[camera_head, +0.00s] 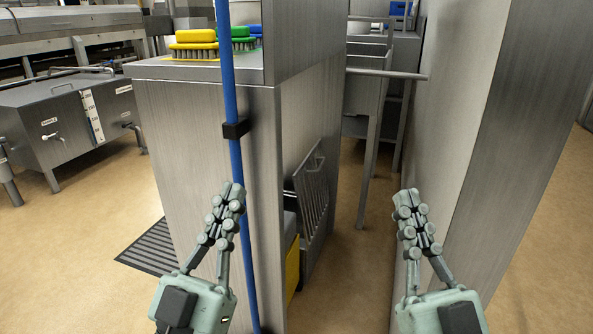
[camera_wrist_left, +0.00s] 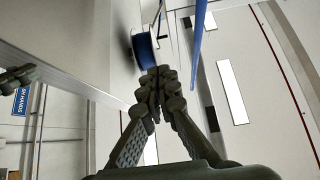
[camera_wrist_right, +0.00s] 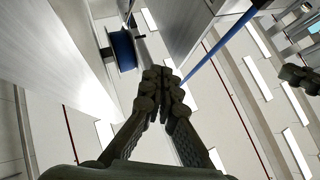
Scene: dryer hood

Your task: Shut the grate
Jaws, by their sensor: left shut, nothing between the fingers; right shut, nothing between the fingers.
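A grey slatted metal grate (camera_head: 310,195) stands low at the side of the steel cabinet, tilted outward from its side wall. A yellow part (camera_head: 292,268) shows below and in front of it, and the opening behind the grate is mostly hidden. My left gripper (camera_head: 235,190) is shut and empty, in front of the cabinet's front face and left of the grate in the picture. It overlaps the blue hose there; I cannot tell if they touch. My right gripper (camera_head: 405,195) is shut and empty, right of the grate and apart from it. The wrist views do not show the grate.
The steel cabinet (camera_head: 205,120) has yellow (camera_head: 194,40) and green brushes on top. A blue hose (camera_head: 234,110) hangs down its front. A tall steel panel (camera_head: 470,130) stands at the right. A narrow floor gap lies between. A blue reel (camera_wrist_left: 144,50) shows in the left wrist view.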

